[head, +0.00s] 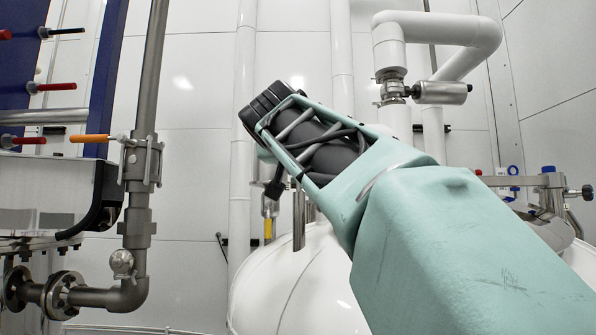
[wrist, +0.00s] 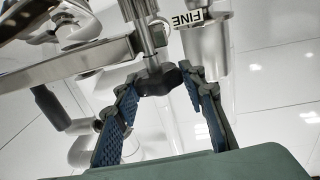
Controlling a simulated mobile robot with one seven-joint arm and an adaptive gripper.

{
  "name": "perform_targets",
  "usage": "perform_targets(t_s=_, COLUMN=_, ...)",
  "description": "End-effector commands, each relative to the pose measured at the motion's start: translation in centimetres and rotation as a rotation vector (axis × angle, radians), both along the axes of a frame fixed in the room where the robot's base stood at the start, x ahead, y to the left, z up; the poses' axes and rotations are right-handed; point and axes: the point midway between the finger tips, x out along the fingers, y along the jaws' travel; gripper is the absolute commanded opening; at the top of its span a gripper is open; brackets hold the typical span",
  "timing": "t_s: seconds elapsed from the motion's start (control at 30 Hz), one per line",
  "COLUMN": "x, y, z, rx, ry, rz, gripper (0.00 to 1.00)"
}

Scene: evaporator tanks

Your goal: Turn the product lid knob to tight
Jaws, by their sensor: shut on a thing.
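In the wrist view, a dark faceted knob (wrist: 157,80) sits at the end of a metal stem by a steel bar (wrist: 75,62). My gripper (wrist: 160,84) has its two blue-padded fingers on either side of this knob, shut on it at the fingertips. In the head view, my arm reaches up and left across the middle, and my fingers and the held knob cannot be made out. I cannot tell from these frames how tight the knob is.
In the head view, a white tank (head: 290,285) stands behind my arm. Steel lid hardware (head: 550,195) is at the right. Grey pipework (head: 140,200) and red-handled valves (head: 52,87) are at the left. A "FINE" label (wrist: 187,19) shows upside down in the wrist view.

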Motion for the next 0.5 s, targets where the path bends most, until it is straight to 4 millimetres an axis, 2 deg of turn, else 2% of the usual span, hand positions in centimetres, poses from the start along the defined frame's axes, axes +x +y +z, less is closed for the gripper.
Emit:
perform_targets(t_s=0.03, x=0.1, y=0.1, z=-0.4, rx=-0.005, ry=0.0, rz=-0.042, gripper=0.13)
perform_targets(t_s=0.5, x=0.1, y=0.1, z=0.6, rx=-0.006, ry=0.001, rz=-0.472, gripper=0.13)
